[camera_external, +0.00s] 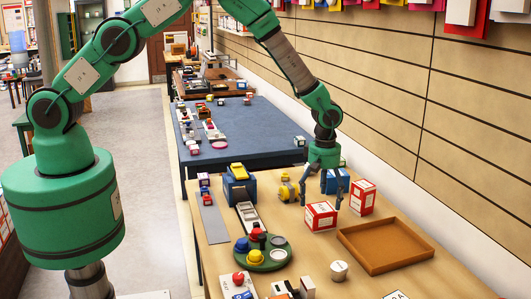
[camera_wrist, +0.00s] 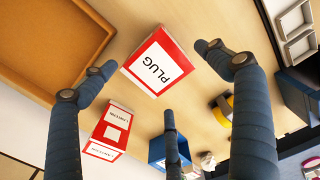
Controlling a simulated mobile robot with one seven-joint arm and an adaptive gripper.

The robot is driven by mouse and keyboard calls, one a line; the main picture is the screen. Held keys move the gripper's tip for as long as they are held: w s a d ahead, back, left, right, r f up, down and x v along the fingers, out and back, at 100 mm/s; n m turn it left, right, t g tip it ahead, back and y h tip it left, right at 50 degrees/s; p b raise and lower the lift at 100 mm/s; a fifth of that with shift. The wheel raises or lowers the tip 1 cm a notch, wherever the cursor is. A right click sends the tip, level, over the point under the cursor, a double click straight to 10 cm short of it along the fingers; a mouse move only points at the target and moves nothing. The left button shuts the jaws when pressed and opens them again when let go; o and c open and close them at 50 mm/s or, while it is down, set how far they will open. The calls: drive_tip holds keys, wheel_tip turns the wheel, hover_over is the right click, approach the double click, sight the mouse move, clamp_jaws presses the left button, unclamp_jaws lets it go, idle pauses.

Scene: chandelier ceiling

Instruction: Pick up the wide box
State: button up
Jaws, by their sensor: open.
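A red box with a white "PLUG" label (camera_wrist: 156,62) is between the spread fingertips in the wrist view; it also stands on the wooden table in the external view (camera_external: 320,217). It looks squat and the broader of the two red boxes. A taller red-and-white box (camera_external: 363,198) stands to its right, and shows at lower left in the wrist view (camera_wrist: 110,128). My gripper (camera_external: 323,190) points down above and just behind the PLUG box. Its three fingers (camera_wrist: 156,76) are spread and empty. I see no finger clearly touching the box.
An empty brown tray (camera_external: 388,247) lies to the right. A blue box (camera_external: 337,181) and a yellow object (camera_external: 288,191) stand close behind the gripper. A green round tray (camera_external: 271,262) with coloured pieces is at front left. The slatted wall (camera_external: 450,150) borders the table's right.

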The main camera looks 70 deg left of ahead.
sight(321, 207)
drive_tip(key=shift+f, duration=0.3)
drive_tip(key=shift+f, duration=0.15)
drive_tip(key=shift+d+f, duration=0.1)
drive_tip(key=shift+f, duration=2.4)
drive_tip(key=shift+c, duration=0.5)
drive_tip(key=c, duration=1.8)
drive_tip(key=shift+r, duration=0.1)
drive_tip(key=shift+r, duration=4.95)
